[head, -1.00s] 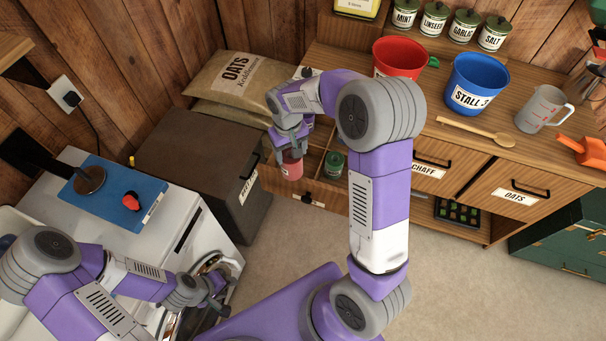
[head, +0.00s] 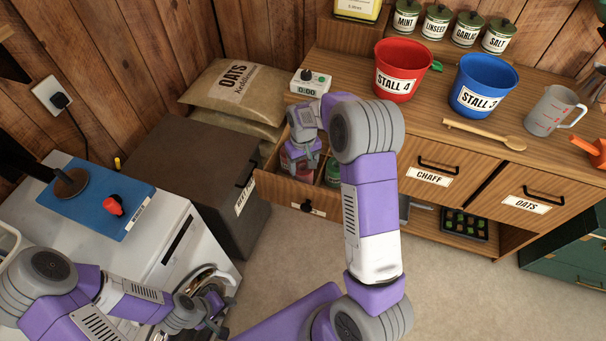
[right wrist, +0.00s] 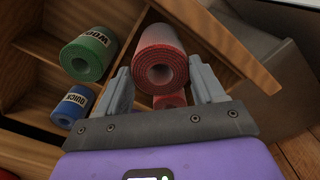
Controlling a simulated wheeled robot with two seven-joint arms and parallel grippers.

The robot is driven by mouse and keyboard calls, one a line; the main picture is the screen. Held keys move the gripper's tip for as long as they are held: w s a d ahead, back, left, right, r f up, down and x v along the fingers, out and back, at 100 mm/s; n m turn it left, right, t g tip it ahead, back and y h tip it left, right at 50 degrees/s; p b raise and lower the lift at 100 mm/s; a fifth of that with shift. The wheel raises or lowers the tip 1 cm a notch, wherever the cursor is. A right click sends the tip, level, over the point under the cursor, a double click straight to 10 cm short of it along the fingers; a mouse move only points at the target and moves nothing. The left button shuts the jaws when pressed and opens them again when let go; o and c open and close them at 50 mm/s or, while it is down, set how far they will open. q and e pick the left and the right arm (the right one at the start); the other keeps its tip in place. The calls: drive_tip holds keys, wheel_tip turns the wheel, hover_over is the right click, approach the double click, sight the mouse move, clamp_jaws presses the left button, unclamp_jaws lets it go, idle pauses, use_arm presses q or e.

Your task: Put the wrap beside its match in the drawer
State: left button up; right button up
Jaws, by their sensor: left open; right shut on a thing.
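My right gripper (head: 301,166) is at the open drawer (head: 278,191), shut on a red rolled wrap (right wrist: 162,58). In the right wrist view its fingers (right wrist: 164,88) stand on either side of this roll, whose spiral end faces the camera. A second red roll (right wrist: 171,101) shows partly behind it, between the fingers; I cannot tell whether the two touch. A green roll (right wrist: 88,55) and a blue roll (right wrist: 72,106), both labelled, lie in the drawer beyond a wooden divider (right wrist: 122,47). The green roll also shows in the head view (head: 333,174). My left gripper (head: 216,318) is open and empty, low beside the white appliance.
The counter (head: 430,105) above holds a red bucket (head: 399,77), a blue bucket (head: 481,88), a wooden spoon (head: 487,134), a jug (head: 551,113) and a timer (head: 311,84). A dark bin (head: 205,170) and feed sacks (head: 232,92) stand left of the drawer.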

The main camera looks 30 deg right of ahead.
drive_tip(key=shift+f+b, duration=0.6)
drive_tip(key=shift+f, duration=1.7)
drive_tip(key=shift+f, duration=0.2)
drive_tip(key=o, duration=1.3)
drive_tip(key=shift+c, duration=0.2)
drive_tip(key=shift+r, duration=0.15)
wheel_tip(320, 180, up, 12)
drive_tip(key=p, duration=0.3)
drive_tip(key=shift+s, duration=0.1)
